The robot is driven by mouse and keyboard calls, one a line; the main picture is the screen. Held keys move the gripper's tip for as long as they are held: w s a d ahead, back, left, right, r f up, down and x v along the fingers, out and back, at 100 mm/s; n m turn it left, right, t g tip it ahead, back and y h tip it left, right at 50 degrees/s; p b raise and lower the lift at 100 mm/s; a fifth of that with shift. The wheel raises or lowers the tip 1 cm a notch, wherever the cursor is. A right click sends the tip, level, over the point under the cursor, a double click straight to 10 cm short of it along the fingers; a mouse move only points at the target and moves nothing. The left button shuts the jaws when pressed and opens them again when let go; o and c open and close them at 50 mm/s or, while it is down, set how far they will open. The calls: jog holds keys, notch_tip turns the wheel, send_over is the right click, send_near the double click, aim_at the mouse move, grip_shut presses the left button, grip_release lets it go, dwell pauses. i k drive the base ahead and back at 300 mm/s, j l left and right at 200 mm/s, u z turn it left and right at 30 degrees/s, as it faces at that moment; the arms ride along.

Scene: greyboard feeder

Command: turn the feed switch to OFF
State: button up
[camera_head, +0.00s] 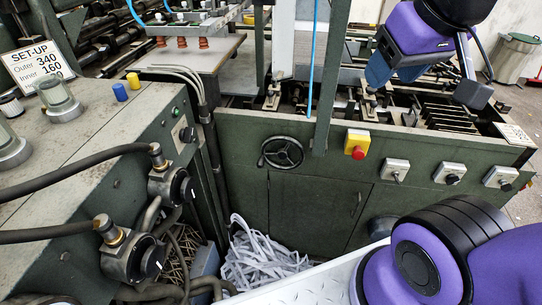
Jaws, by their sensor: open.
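Along the green machine front in the head view is a row of control boxes. A yellow box with a red button (357,145) is on the left of the row. To its right are a grey box with a small lever-like switch (396,171), a grey box with a dark round knob (450,174) and another grey box with a dark knob (501,178). Their labels are too small to read, so I cannot tell which is the feed switch. My gripper (418,80) is open at the upper right, above and apart from these boxes. Nothing shows in its jaws.
A black handwheel (282,152) is left of the yellow box. A green cabinet (100,135) with hoses and valves fills the left. Shredded paper strips (258,258) lie in the corner. The space before the control boxes looks clear.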

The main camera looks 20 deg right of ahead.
aim_at(452, 178)
jog(key=z, duration=1.65)
jog(key=k+l+z, duration=0.45)
jog(key=k, duration=0.2)
jog(key=j, duration=0.1)
